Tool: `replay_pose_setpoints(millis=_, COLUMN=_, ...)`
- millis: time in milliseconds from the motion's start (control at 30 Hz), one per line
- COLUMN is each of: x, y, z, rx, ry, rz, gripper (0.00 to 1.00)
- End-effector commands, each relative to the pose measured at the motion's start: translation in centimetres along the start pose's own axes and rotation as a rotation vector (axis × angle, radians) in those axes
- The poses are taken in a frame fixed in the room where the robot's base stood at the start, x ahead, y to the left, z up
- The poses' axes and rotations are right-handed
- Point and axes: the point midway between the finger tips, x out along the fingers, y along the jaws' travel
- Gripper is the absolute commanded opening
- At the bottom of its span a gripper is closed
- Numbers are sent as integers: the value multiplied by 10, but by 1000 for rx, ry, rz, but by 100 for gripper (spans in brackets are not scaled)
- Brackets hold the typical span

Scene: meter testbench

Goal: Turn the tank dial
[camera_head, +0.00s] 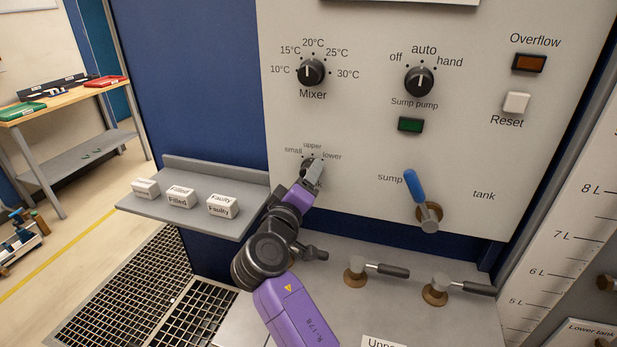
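The tank dial (305,168) is a small dark knob on the light grey panel, under the labels small, upper and lower. My gripper (313,172) is right at the dial and covers most of it from the front right. I cannot tell whether the fingers touch or grip the dial, or how far apart they are. The dial's pointer is hidden, so its setting does not show.
Above are the Mixer knob (311,72) and the Sump pump knob (419,81). A blue-handled lever (415,187) stands out to the right. Two valve handles (378,269) (462,286) jut out below. A grey shelf (150,204) with white blocks (181,197) is at left.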

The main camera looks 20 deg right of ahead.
Motion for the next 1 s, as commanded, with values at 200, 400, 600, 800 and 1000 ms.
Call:
replay_pose_setpoints(millis=200, x=-38, y=-3, z=1, rx=0, ry=2, rz=-2, gripper=59)
replay_pose_setpoints(millis=400, x=-59, y=-2, z=1, rx=-2, ry=0, rz=-2, gripper=59)
replay_pose_setpoints(millis=600, x=-64, y=-1, z=0, rx=-1, ry=0, rz=-1, gripper=59)
replay_pose_setpoints(millis=800, x=-64, y=-1, z=0, rx=-1, ry=2, rz=-1, gripper=59)
replay_pose_setpoints(millis=1000, x=-66, y=-5, z=-27, rx=35, ry=108, rz=-38, gripper=59)
